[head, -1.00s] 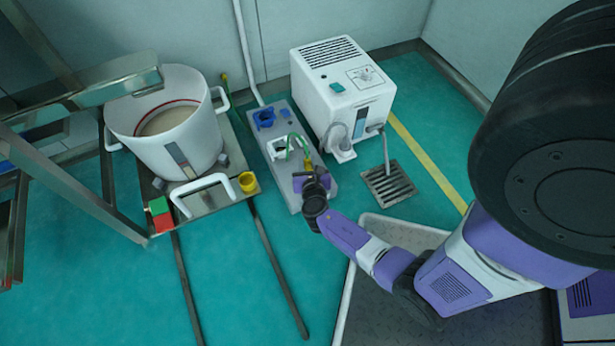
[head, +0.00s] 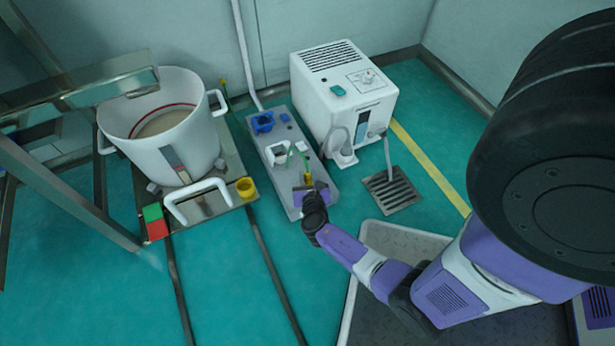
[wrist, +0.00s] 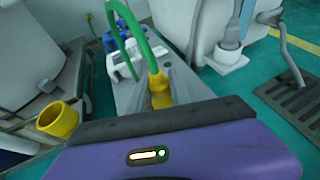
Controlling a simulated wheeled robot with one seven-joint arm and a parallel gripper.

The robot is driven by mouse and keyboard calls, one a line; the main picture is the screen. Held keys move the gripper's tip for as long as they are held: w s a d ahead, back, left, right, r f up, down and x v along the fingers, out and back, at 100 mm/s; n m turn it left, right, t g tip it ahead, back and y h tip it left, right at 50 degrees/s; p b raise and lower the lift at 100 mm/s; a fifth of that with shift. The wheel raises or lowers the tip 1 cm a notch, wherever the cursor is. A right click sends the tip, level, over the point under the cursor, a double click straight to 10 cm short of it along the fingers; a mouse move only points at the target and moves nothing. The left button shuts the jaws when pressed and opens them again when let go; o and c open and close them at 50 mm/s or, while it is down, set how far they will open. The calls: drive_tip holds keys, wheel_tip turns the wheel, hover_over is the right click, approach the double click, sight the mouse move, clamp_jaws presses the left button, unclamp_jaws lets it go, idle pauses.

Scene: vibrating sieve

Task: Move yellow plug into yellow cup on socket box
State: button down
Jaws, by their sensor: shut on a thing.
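The yellow plug (head: 308,180) with its green cable is in my gripper (head: 310,190), over the near end of the grey socket box (head: 294,205). In the wrist view the yellow plug (wrist: 158,90) stands just beyond the purple gripper body, its green cable arching up and left. The fingertips are hidden. A yellow cup (head: 246,188) sits at the near right corner of the sieve's platform, left of the gripper. It also shows in the wrist view (wrist: 57,120). I cannot tell whether a yellow cup is on the box under my gripper.
The socket box also bears a blue cup (head: 263,122) and a white cup (head: 277,153). A white machine (head: 342,95) stands to its right, with a floor grate (head: 392,189) in front. The white sieve drum (head: 165,130) is left. Green floor lies open in front.

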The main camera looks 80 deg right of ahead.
drive_tip(key=shift+f, duration=0.25)
drive_tip(key=c, duration=1.2)
unclamp_jaws()
